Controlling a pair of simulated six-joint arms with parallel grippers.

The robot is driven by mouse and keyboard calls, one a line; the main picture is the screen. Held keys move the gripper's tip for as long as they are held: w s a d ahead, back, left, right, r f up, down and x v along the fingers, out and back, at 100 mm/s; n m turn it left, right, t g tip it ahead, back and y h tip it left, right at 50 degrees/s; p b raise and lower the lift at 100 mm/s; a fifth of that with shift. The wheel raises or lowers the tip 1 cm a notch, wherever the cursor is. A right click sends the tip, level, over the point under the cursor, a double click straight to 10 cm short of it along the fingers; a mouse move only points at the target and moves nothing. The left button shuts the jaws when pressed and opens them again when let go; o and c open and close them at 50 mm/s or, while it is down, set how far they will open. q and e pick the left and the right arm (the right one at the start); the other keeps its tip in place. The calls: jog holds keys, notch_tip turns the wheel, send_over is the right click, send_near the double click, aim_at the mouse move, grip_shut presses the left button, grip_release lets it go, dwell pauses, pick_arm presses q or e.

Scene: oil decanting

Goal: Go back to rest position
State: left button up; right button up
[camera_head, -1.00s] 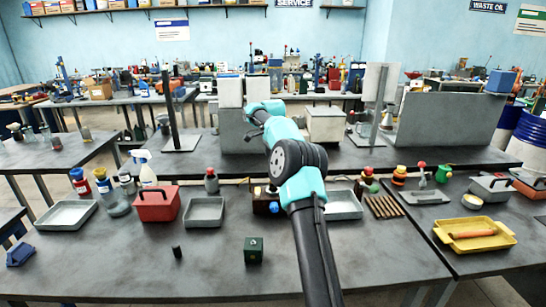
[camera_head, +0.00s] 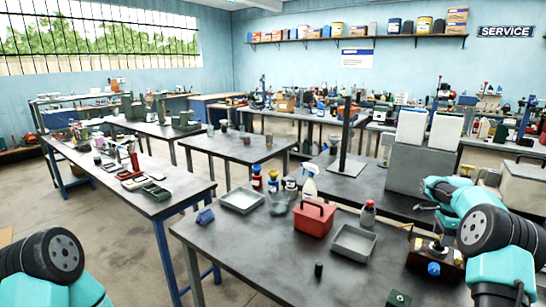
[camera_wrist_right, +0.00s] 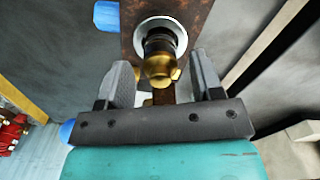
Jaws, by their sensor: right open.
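My right gripper (camera_head: 426,208) is at the right of the head view, above a rusty brown box with a blue knob (camera_head: 433,268). In the right wrist view the jaws (camera_wrist_right: 163,78) are open and hold nothing. A brass valve fitting (camera_wrist_right: 159,68) on a grey round flange shows between the fingers, on the rusty box (camera_wrist_right: 197,18). A visible gap lies on each side of it. How far below the fingertips it lies is unclear. Only my left arm's links show at the bottom left of the head view; its gripper is out of view.
On the workbench stand a red toolbox (camera_head: 313,219), grey trays (camera_head: 354,241), a spray bottle (camera_head: 309,184), several small bottles and a small black cylinder (camera_head: 318,270). A grey block with white containers (camera_head: 410,127) stands behind.

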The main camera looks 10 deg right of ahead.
jog(key=shift+f, duration=0.85)
jog(key=shift+r, duration=0.15)
notch_tip(320, 180, up, 12)
notch_tip(320, 180, down, 12)
jog(key=shift+f, duration=0.1)
jog(key=r, duration=0.4)
jog(key=shift+s+a, duration=0.15)
jog(key=shift+a, duration=0.05)
jog(key=s+a, duration=0.6)
jog(key=a, duration=0.1)
jog(key=shift+r, duration=0.3)
dwell(0.6)
jog(key=shift+o, duration=0.5)
jog(key=shift+s, duration=0.1)
